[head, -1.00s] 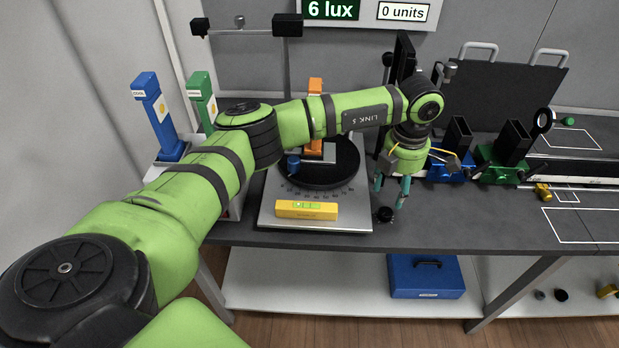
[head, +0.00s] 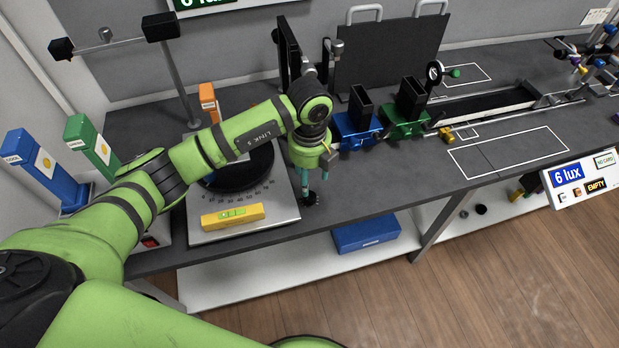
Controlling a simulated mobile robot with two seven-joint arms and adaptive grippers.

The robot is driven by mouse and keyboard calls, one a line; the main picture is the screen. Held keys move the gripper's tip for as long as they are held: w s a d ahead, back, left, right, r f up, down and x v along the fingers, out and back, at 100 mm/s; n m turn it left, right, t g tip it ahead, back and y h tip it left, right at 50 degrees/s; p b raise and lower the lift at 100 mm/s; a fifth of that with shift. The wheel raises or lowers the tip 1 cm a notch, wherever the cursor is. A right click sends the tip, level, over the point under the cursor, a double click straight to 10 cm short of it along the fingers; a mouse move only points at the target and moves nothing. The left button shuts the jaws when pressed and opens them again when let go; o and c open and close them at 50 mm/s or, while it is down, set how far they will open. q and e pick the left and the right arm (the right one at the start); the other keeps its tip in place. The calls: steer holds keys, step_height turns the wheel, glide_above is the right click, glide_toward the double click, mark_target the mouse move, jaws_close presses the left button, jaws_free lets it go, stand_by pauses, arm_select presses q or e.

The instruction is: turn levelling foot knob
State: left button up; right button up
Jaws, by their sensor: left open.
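The levelling foot knob (head: 311,198) is a small dark knob at the front right corner of the grey base plate (head: 285,213). My left arm reaches across the plate from the left. My left gripper (head: 314,187) points down with its teal fingers apart, just above and around the knob's place. The fingers partly cover the knob, and I cannot tell whether they touch it. A yellow spirit level (head: 232,217) lies on the front of the plate. A black turntable (head: 250,178) behind it is partly hidden by my arm. My right gripper is not in view.
A blue holder (head: 355,130) and a green holder (head: 405,122) stand right of my gripper. Blue (head: 45,170) and green (head: 92,145) posts stand at the left. A blue box (head: 366,233) sits on the lower shelf. The bench front right of the knob is clear.

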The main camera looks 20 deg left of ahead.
mark_target(310, 195)
arm_select(q)
step_height(310, 195, down, 6)
steer(key=shift+s+f+p, duration=0.15)
steer(key=shift+p, duration=0.65)
steer(key=shift+f, duration=0.35)
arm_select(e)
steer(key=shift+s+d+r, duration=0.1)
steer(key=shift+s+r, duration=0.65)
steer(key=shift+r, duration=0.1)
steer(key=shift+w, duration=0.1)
arm_select(q)
jaws_close()
